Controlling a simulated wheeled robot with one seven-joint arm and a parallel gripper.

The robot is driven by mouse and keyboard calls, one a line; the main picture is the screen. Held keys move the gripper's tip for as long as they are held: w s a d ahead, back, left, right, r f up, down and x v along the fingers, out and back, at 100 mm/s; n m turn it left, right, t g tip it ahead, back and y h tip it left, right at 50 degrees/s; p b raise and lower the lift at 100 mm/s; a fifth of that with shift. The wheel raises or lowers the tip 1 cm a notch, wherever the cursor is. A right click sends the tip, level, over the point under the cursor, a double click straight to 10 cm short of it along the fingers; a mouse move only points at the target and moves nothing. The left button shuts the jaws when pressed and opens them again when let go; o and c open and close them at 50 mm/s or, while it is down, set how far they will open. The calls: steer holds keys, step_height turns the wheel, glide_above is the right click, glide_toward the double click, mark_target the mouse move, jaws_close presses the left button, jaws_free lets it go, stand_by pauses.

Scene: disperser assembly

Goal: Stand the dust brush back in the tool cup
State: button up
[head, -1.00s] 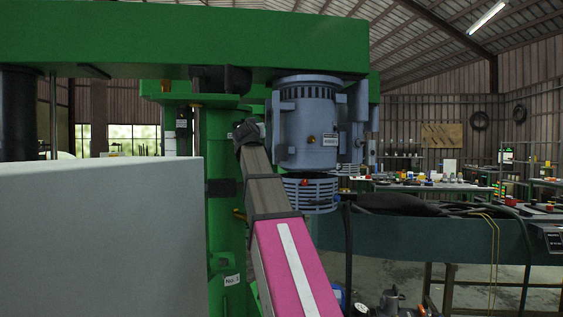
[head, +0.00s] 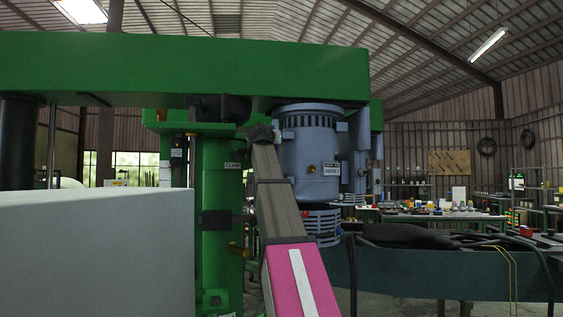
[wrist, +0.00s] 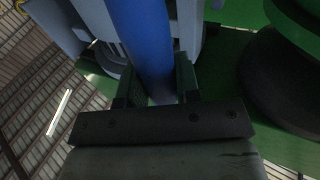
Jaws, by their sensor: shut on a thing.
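In the wrist view my gripper (wrist: 158,82) is shut on a blue rounded bar (wrist: 145,40), which looks like the handle of the dust brush. The bar runs up and out of the top of the picture. No bristles show, and the lower end of the bar is hidden at the gripper's base. In the head view I cannot make out my gripper or the brush clearly. I cannot pick out the tool cup in any view.
A green machine with an overhead beam (head: 190,72) and a column (head: 218,180) stands ahead. A blue-grey motor (head: 312,160) hangs under the beam, close to my arm. A dark teal bench or trough (head: 430,275) is at the right. A workbench with small items (head: 440,216) is farther back.

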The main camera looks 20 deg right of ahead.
steer(key=f+x, duration=0.1)
steer(key=x, duration=0.9)
step_height(320, 180, down, 7)
steer(key=shift+s+a, duration=0.3)
steer(key=shift+s, duration=0.1)
steer(key=shift+f, duration=0.5)
steer(key=o, duration=1)
